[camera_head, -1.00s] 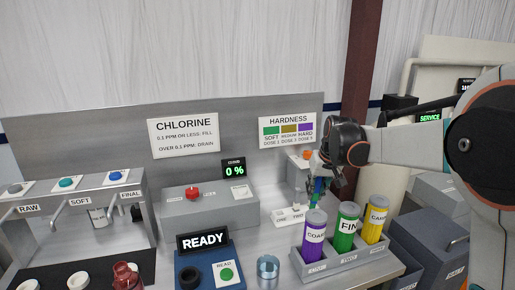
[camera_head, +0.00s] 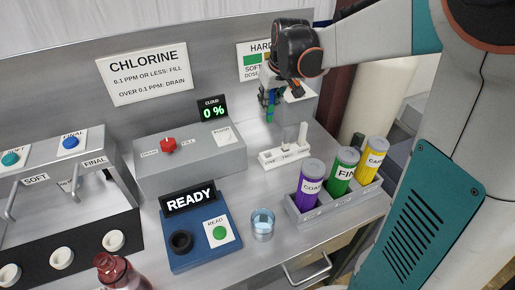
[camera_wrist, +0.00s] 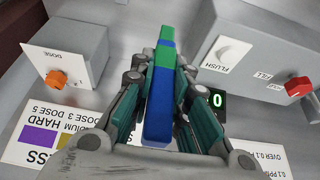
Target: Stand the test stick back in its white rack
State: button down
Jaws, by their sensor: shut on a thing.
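My gripper (camera_head: 268,98) is shut on the test stick (camera_wrist: 158,105), a flat strip with blue and green bands. The wrist view shows the stick between my gripper's teal fingers (camera_wrist: 162,80). In the head view the stick (camera_head: 270,112) points down below the fingers, partly hidden by them. The white rack (camera_head: 271,158) sits on the steel bench, nearer the front than the stick and a little right of it. A white upright piece rises at its right end. The stick is apart from the rack, above and behind it.
A tray (camera_head: 335,203) of purple, green and yellow canisters stands right of the rack. A glass cup (camera_head: 262,225) and the blue READY meter (camera_head: 205,245) are in front. The grey drain/fill box (camera_head: 190,165) is to the left. The dose box (camera_head: 298,103) is behind.

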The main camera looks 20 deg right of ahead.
notch_tip(320, 180, down, 18)
jog(key=b, duration=0.5)
jog(key=shift+f, duration=0.25)
jog(key=shift+r, duration=0.1)
jog(key=c, duration=2)
grip_release()
jog(key=shift+f, duration=0.2)
jog(key=o, duration=0.5)
jog(key=shift+c, duration=0.2)
jog(key=shift+r, duration=0.1)
jog(key=p+v, duration=0.3)
jog(key=v, duration=0.9)
jog(key=shift+p, duration=0.3)
